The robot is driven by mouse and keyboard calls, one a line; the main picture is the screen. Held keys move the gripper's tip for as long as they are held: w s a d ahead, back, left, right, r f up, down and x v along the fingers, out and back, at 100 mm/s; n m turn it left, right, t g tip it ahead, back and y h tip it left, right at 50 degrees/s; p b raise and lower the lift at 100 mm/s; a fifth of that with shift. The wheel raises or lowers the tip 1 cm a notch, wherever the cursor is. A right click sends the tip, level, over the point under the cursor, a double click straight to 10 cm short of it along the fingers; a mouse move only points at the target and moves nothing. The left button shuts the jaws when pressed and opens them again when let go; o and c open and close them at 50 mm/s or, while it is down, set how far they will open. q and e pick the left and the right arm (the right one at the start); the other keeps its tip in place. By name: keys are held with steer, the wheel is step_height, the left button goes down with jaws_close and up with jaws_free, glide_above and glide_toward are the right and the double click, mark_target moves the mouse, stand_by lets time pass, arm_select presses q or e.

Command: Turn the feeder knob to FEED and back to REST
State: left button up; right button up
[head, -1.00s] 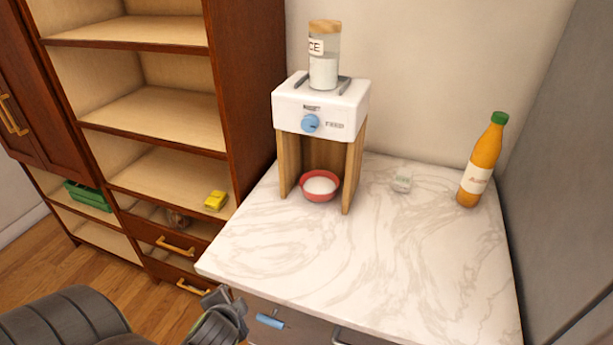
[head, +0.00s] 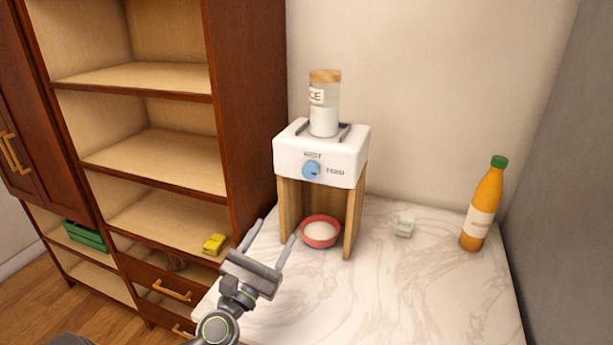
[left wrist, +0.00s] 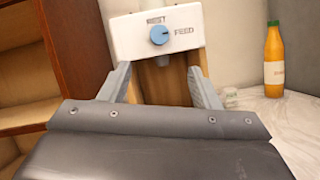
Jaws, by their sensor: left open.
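The feeder (head: 350,152) is a white box on wooden legs, standing on the marble counter. Its blue round knob (head: 311,170) is on the front face, with REST printed above it and FEED to its right. In the left wrist view the knob (left wrist: 160,35) shows a light mark that seems to point up toward REST. A labelled glass jar (head: 323,105) of white grains sits on top. A red bowl (head: 320,232) with white contents stands between the legs. My left gripper (head: 272,234) is open and empty, in front of the feeder and lower than the knob. My right gripper is not in view.
An orange bottle (head: 481,210) with a green cap stands at the right of the counter (head: 420,290). A small whitish item (head: 404,227) lies right of the feeder. A wooden shelf unit (head: 245,110) is close on the left, holding a yellow item (head: 214,244).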

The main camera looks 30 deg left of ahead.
mark_target(309, 171)
arm_select(q)
steer(key=p+x, duration=0.5)
steer(key=x, duration=1.1)
steer(key=shift+w, duration=0.1)
steer(key=shift+w+a+r+p, duration=0.1)
steer(key=shift+w+r+p, duration=0.15)
steer(key=shift+w, duration=0.2)
steer(key=c, duration=1)
steer(key=shift+f, duration=0.1)
